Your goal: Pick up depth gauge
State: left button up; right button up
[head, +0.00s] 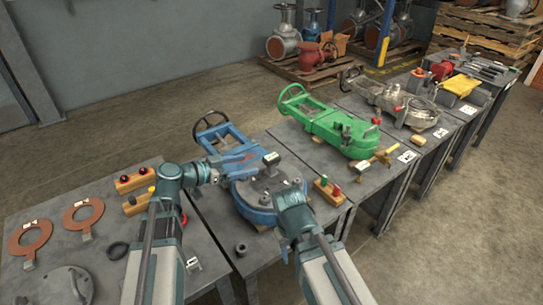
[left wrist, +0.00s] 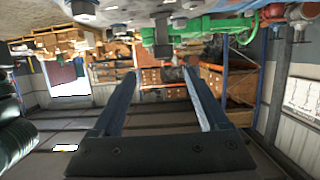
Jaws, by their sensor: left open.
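A small dark item with a pale face (head: 270,158) sits at the blue valve (head: 240,160); it may be the depth gauge, but I cannot tell for sure. My left gripper (head: 218,173) is above the near side of the blue valve, left of that item and apart from it. In the left wrist view its two fingers (left wrist: 165,80) are spread with nothing between them. My right arm ends over the round flange of the blue valve, and its gripper (head: 288,190) is too foreshortened to show its jaws.
The green valve (head: 340,128) lies on the table behind. Copper-coloured rings (head: 83,216) and a dark ring (head: 118,250) lie on the left table. More tables with tools run to the back right.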

aim_at(267, 158)
pick_arm(q)
jog(key=x, duration=0.2)
jog(key=b+x, duration=0.1)
jog(key=x, duration=0.2)
jog(key=b+x, duration=0.1)
jog(key=x, duration=0.2)
jog(key=shift+w+a, duration=0.1)
jog(key=shift+w, duration=0.45)
jog(key=shift+w+d+b, duration=0.15)
jog(key=shift+d+b, duration=0.15)
pick_arm(e)
jog(key=shift+w+f, duration=0.3)
jog(key=shift+f, duration=0.35)
jog(key=shift+w+f, duration=0.25)
jog(key=shift+f, duration=0.35)
pick_arm(q)
jog(key=b+x, duration=0.1)
jog(key=x, duration=0.4)
jog(key=shift+d, duration=0.25)
pick_arm(e)
jog(key=shift+f, duration=0.65)
pick_arm(q)
grip_shut()
